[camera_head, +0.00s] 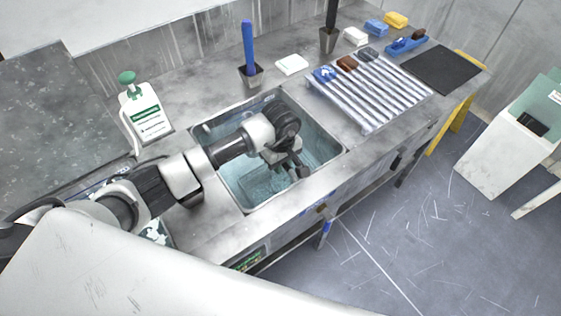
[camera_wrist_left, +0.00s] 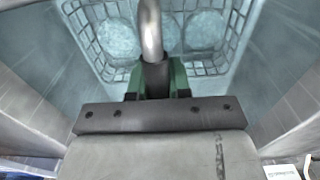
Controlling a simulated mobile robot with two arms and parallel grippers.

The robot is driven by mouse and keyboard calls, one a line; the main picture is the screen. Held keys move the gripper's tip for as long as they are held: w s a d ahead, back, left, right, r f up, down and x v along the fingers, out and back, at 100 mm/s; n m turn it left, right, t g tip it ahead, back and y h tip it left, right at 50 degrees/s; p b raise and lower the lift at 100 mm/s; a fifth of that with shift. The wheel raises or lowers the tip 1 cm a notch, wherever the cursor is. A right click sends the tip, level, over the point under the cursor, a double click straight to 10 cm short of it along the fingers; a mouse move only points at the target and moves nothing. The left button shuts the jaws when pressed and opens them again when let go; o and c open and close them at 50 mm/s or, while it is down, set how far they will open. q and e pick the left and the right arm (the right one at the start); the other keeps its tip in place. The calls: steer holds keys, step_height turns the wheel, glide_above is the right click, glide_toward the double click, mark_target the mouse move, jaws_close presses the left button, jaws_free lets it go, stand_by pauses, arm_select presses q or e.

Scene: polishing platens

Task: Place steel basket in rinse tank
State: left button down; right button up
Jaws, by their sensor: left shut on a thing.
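The rinse tank (camera_head: 228,186) is a steel basin with water, sunk into the bench. My left gripper (camera_head: 297,170) reaches down into the tank. In the left wrist view its green-edged fingers (camera_wrist_left: 156,82) are shut on the upright metal handle (camera_wrist_left: 151,30) of the steel basket. The basket (camera_wrist_left: 236,32) is a grid of wire with round pale discs in it. It lies below the gripper, between the tank walls. Whether it touches the tank floor I cannot tell. In the head view the gripper and arm hide most of it. My right gripper is not in view.
A white bottle with a green cap (camera_head: 145,115) stands left of the tank. A blue-handled brush (camera_head: 249,45) in a holder and a white block (camera_head: 291,65) are behind it. A slatted rack (camera_head: 370,95) and a black mat (camera_head: 440,68) lie to the right.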

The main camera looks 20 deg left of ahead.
arm_select(q)
steer(key=shift+f, duration=0.1)
steer(key=c, duration=1.1)
jaws_free()
steer(key=shift+o, duration=0.2)
steer(key=shift+r, duration=0.6)
step_height(320, 180, up, 11)
steer(key=shift+r+b, duration=0.1)
steer(key=shift+b, duration=0.6)
